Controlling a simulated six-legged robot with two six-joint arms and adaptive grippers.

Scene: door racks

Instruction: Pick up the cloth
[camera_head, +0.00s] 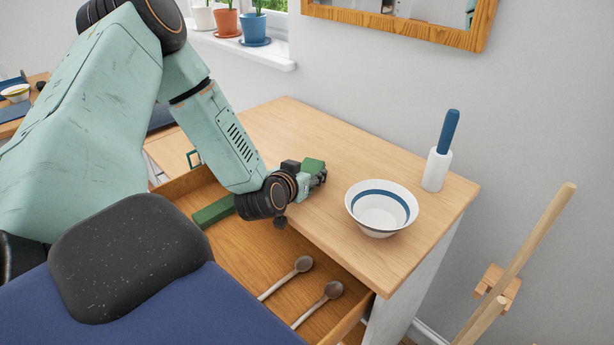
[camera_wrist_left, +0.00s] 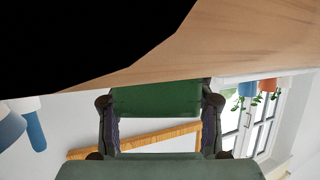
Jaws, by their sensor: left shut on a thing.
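My left gripper (camera_head: 312,180) reaches over the wooden cabinet top, left of the bowl. It is shut on a green cloth (camera_head: 314,165), of which only a small part shows in the head view. In the left wrist view the cloth (camera_wrist_left: 155,99) is a flat dark green piece between the two fingers of the left gripper (camera_wrist_left: 158,112). Whether the cloth touches the cabinet top is unclear. My right gripper is in neither view.
The cabinet top (camera_head: 270,118) holds a white bowl with a blue band (camera_head: 382,208) and a blue-handled brush in a white holder (camera_head: 441,155). The open drawer (camera_head: 245,245) below holds two spoons (camera_head: 318,300) and a long green item (camera_head: 212,212). A wooden rack stands right.

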